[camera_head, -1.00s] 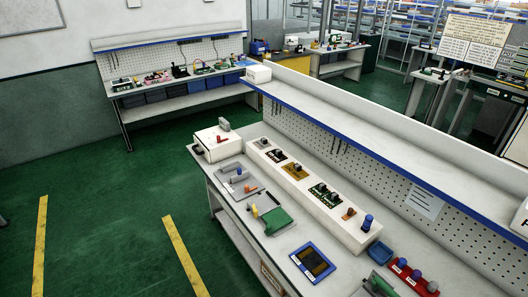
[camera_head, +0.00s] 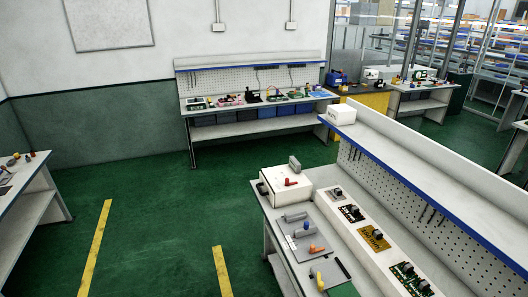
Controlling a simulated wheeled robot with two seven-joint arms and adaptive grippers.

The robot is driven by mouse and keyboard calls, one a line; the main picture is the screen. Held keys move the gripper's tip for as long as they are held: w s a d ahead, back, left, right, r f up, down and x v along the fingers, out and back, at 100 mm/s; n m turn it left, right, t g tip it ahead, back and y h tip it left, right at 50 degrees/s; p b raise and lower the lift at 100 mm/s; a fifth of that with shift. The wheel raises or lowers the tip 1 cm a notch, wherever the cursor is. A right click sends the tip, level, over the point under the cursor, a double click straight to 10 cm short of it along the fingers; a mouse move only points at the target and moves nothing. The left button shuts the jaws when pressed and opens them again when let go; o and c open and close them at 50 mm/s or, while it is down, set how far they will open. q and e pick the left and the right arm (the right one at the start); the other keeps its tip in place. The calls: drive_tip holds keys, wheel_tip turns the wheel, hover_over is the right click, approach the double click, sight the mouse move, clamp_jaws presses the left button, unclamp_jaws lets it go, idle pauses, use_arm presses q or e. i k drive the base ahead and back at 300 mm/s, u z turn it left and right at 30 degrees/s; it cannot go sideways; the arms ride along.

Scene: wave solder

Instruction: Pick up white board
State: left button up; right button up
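No gripper of mine is in view. On the near workbench (camera_head: 262,208), a long white raised block (camera_head: 353,227) carries several small circuit boards. Closer along the block are a dark board (camera_head: 350,213), a yellow board (camera_head: 373,240) and a green board (camera_head: 408,279). Grey plates (camera_head: 297,231) with coloured-handled tools lie left of the block.
A white box (camera_head: 284,186) stands at the bench's far left end. A back workbench (camera_head: 250,129) holds several boards and blue bins. Another table (camera_head: 25,190) is at the left. Green floor between them is clear.

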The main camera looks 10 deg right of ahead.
sight(336, 195)
drive_tip(key=u, duration=0.3)
drive_tip(key=i, duration=1.9)
drive_tip(key=z, duration=0.1)
